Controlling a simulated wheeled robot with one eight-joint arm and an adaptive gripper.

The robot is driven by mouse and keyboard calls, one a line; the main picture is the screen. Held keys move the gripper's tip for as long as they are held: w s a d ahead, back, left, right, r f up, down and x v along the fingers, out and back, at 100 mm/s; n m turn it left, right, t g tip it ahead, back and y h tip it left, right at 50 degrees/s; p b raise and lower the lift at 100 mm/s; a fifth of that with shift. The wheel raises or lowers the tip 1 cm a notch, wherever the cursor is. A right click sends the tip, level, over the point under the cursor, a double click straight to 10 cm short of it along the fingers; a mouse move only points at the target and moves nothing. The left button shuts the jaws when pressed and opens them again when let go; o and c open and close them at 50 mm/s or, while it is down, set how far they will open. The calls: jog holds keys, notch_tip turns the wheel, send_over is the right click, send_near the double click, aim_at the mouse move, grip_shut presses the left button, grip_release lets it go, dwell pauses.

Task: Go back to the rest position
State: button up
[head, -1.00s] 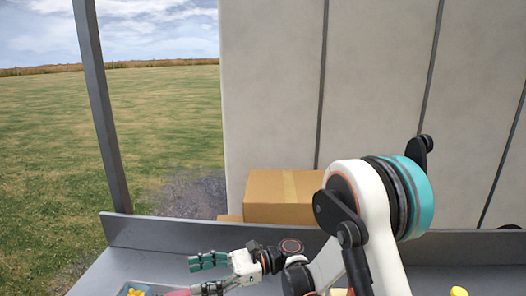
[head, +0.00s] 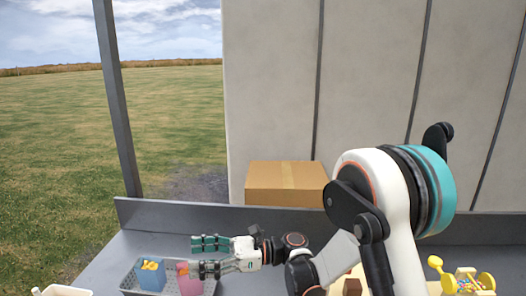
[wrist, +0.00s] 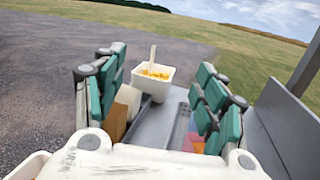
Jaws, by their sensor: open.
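My gripper (head: 200,256) is open and points left above the counter in the head view. In the wrist view the gripper (wrist: 160,100) shows its two teal-padded fingers wide apart, with nothing between the pads. In the head view a grey tray (head: 128,281) lies below and left of the fingers. It holds a blue box (head: 152,279) with yellow pieces on top and a pink box (head: 189,286), which the fingers partly cover.
A cardboard box (head: 285,186) stands behind the counter's back ledge. A yellow scoop (head: 436,262) and a container of coloured sweets (head: 466,282) sit at right. In the wrist view a white tub (wrist: 151,84) holds yellow-orange pieces. A metal post (head: 118,100) rises at left.

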jog(key=w+d+r+m+t+b, duration=0.1)
jog(key=w+d+r+m+t, duration=0.35)
jog(key=r+m+t, duration=0.3)
jog(key=w+d+r+m+t+b, duration=0.1)
jog(key=w+d+r+m+t, duration=0.2)
jog(key=w+r+m+t, duration=0.45)
jog(key=d+r+m+t+h+b, duration=0.1)
jog(key=d+r+m+t+h, duration=0.25)
jog(key=d+m+h, duration=0.4)
jog(key=d+r+m+t+h+b, duration=0.2)
jog(key=d+m+t+h, duration=0.2)
jog(key=d+m, duration=0.6)
jog(key=s+d+f+m+g+h+b, duration=0.2)
jog(key=s+d+f+m+g+h, duration=0.45)
jog(key=s+d+f+m, duration=0.65)
jog(key=s+a+f+m+g+b, duration=0.2)
jog(key=s+f+m+g, duration=0.3)
jog(key=s+f+m, duration=0.4)
jog(key=s+f, duration=0.4)
jog(key=s, duration=0.3)
jog(key=shift+s+f+h, duration=0.15)
jog(key=shift+f+h, duration=0.1)
jog(key=shift+h, duration=0.15)
